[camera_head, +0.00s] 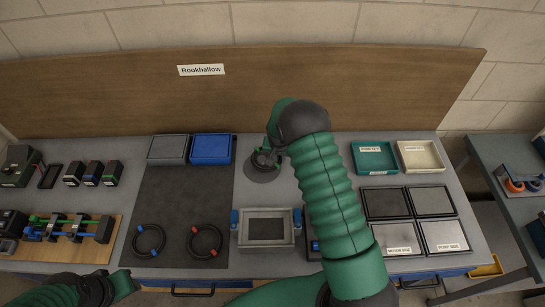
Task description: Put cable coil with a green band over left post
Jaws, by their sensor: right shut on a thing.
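My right gripper (271,154) is at the back middle of the bench, largely hidden behind my own wrist. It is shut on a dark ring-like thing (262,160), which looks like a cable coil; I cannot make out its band. The ring is over or just above a round grey base (262,174). I cannot tell a post there, or whether the ring touches the base. Two other black coils lie on the dark mat, one with blue bands (149,241) and one with red bands (205,241). My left gripper (118,287) is low at the left front; its jaws are unclear.
A grey box with blue side clamps (265,213) stands in front of the base. Grey (168,149) and blue (212,148) bins stand behind the dark mat (180,195). Green (374,157) and cream (420,155) trays are at right. A wooden board (120,90) closes the back.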

